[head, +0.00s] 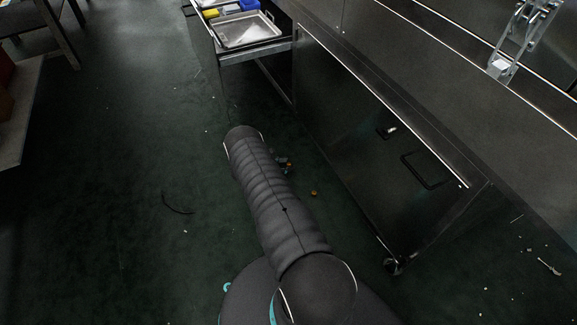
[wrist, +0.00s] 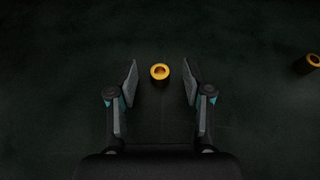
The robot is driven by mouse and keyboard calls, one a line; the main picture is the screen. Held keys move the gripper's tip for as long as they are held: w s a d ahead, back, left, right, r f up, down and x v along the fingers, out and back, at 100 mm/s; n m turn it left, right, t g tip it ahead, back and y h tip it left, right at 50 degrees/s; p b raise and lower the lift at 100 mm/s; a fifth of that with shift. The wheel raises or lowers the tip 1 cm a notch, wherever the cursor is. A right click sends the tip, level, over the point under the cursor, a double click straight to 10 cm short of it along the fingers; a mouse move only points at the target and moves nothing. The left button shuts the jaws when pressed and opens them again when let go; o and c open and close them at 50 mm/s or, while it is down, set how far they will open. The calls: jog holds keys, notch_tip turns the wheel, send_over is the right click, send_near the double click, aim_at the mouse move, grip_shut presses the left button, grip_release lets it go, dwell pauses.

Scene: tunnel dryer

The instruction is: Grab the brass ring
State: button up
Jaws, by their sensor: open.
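A small brass ring (wrist: 160,71) with a dark hole lies on the dark floor in the wrist view. It shows between the tips of my gripper (wrist: 161,80), with a gap to each finger. My gripper is open and empty; how high its tips are above the floor I cannot tell. A second brass, ring-like piece (wrist: 313,61) is at the right edge of the wrist view, partly cut off. In the head view my gripper (head: 283,161) is mostly hidden behind my arm, with a small orange-brass piece (head: 290,165) beside it. Another such piece (head: 314,193) lies to the lower right.
A long dark metal cabinet (head: 360,125) stands to the right, with a caster near the floor. A thin dark curved strip (head: 176,206) lies on the floor to the left. The left floor is mostly clear.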

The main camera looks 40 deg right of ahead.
jog(key=shift+d+f, duration=0.15)
jog(key=shift+d, duration=0.15)
grip_shut()
jog(key=shift+r, duration=0.2)
